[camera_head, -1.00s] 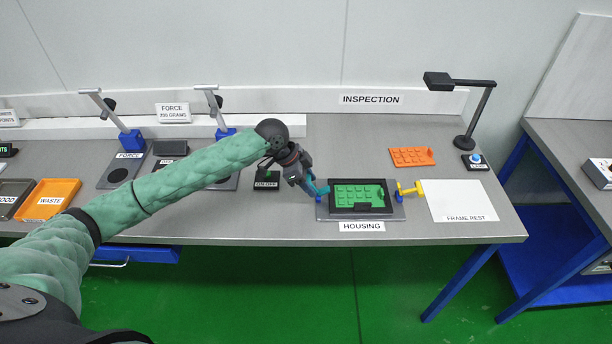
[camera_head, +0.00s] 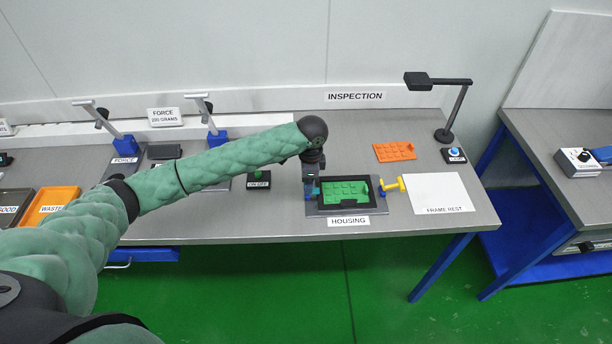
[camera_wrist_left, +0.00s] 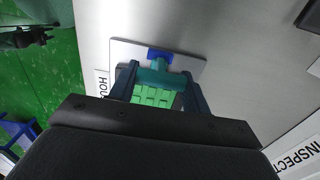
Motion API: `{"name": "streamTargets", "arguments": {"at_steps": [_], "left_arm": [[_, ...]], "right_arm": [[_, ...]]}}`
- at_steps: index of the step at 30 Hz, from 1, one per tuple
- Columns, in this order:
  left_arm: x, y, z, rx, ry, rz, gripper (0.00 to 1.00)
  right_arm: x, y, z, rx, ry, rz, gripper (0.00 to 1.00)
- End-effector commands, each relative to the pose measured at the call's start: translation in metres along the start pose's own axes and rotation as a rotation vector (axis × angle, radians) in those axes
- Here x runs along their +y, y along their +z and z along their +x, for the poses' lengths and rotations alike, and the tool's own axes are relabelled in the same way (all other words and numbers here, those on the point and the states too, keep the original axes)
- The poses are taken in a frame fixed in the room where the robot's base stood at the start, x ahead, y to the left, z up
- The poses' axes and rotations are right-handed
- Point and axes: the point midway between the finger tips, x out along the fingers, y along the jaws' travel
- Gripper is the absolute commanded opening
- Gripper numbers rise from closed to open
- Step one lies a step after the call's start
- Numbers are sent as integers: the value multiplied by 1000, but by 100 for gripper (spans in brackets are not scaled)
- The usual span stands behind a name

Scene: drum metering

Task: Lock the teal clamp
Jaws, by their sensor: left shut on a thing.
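The teal clamp (camera_wrist_left: 158,76) is at the left edge of the housing plate (camera_head: 340,210), with its blue base (camera_wrist_left: 160,53) beside it. In the left wrist view its crossbar lies between my fingers, at the edge of the green keypad (camera_wrist_left: 153,97). My left gripper (camera_head: 312,194) points down and is shut on the teal clamp, hiding most of it in the head view. The black frame (camera_head: 345,208) surrounds the green keypad (camera_head: 344,190) on the plate. My right gripper is not in view.
The white frame rest (camera_head: 436,190) lies right of the yellow clamp. An orange keypad (camera_head: 394,151) lies behind it, near the lamp stand (camera_head: 446,135). A black box with a green button (camera_head: 259,179) stands left of the housing. The table's front edge is close to the housing label.

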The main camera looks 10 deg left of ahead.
Motion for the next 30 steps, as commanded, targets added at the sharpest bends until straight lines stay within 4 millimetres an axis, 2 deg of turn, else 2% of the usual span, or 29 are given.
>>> {"name": "streamTargets", "arguments": {"at_steps": [6, 16, 17, 20, 30], "left_arm": [[0, -2, 0, -25, -1, 0, 24], [0, -2, 0, -26, -1, 0, 24], [0, -2, 0, -26, -1, 0, 49], [0, -2, 0, -26, 0, 0, 69], [0, -2, -1, -26, 0, 0, 69]], "right_arm": [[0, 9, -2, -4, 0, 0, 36], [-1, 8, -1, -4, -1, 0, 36], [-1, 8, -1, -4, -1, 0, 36], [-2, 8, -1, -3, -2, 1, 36], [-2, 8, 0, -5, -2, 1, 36]]}}
